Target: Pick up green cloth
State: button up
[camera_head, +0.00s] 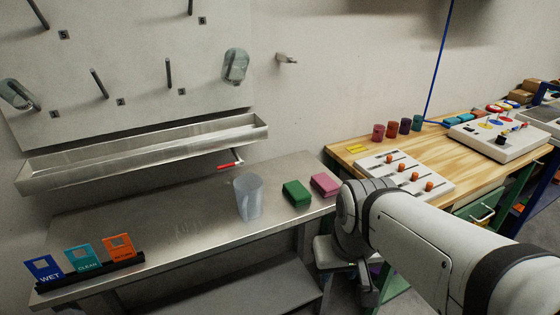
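The green cloth (296,194) looks like a small folded block. It lies on the metal table (190,222), near its right end. A pink cloth-like block (325,185) lies just to its right, and a translucent cup (249,196) stands to its left. My arm reaches in from the lower right. Its end is beside the table's right end, to the right of and below the green cloth, apart from it. My gripper (368,292) is partly hidden behind the arm and hangs low; its fingers cannot be made out.
A rack with blue, teal and orange cards (92,272) stands at the table's left front. A metal trough (145,150) hangs on the wall above. A wooden bench (440,155) with a slider panel and several cups is at right. The table's middle is clear.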

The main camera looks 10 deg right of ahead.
aim_at(295, 191)
jog(key=i, duration=0.95)
jog(key=u, duration=0.05)
